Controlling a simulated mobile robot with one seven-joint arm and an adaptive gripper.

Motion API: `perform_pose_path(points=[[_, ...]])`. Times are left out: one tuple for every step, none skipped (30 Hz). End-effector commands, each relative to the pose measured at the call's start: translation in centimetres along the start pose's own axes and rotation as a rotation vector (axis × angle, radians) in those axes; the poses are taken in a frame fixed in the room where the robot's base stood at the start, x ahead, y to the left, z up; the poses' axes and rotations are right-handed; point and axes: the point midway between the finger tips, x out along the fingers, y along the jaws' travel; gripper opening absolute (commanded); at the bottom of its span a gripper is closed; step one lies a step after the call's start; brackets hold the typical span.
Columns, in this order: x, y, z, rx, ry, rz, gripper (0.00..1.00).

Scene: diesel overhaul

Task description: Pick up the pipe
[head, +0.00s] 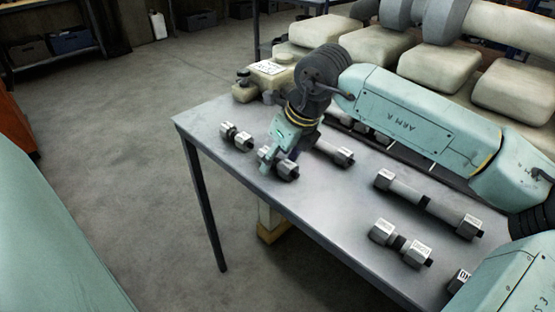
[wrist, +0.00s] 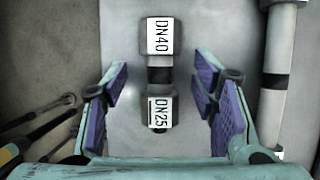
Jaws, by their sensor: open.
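My gripper (head: 277,160) is open and points down over the left part of the grey workbench. A short pipe piece (head: 289,171) with hexagonal metal ends and a dark middle band lies under it, partly hidden by the fingers. In the wrist view this piece (wrist: 159,61) is upright in the picture, with labels DN40 on the far end and DN25 on the near end. The open gripper (wrist: 160,105) has its purple pads on either side of the DN25 end, with a gap on both sides.
A longer pipe (head: 333,150) lies just right of the gripper, and another short piece (head: 236,137) lies to its left. A long pipe (head: 427,205) and a short piece (head: 400,245) lie farther right on the workbench (head: 330,205). A beige engine block stands behind.

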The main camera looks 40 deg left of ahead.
Motion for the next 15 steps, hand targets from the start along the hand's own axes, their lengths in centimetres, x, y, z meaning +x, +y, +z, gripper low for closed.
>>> perform_pose_path(points=[[0.04,0.00,-0.01,0.000,0.000,0.000,0.53],[0.04,0.00,-0.01,0.000,0.000,0.000,0.53],[0.03,0.00,-0.01,0.000,0.000,0.000,0.53],[0.03,0.00,-0.01,0.000,0.000,0.000,0.53],[0.02,0.00,-0.01,0.000,0.000,0.000,0.52],[0.02,0.00,-0.01,0.000,0.000,0.000,0.49],[0.01,-0.01,-0.01,0.000,0.000,0.000,0.47],[0.01,-0.01,-0.01,0.000,0.000,0.000,0.45],[0.01,-0.01,-0.01,0.000,0.000,0.000,0.43],[0.00,-0.01,-0.02,0.000,0.000,0.000,0.41],[0.00,-0.01,-0.02,0.000,0.000,0.000,0.39],[0.00,-0.01,-0.01,0.000,0.000,0.000,0.36],[-0.01,-0.01,-0.01,0.000,0.000,0.000,0.34],[-0.01,-0.01,-0.01,0.000,0.000,0.000,0.32],[-0.01,-0.01,-0.01,0.000,0.000,0.000,0.29]])
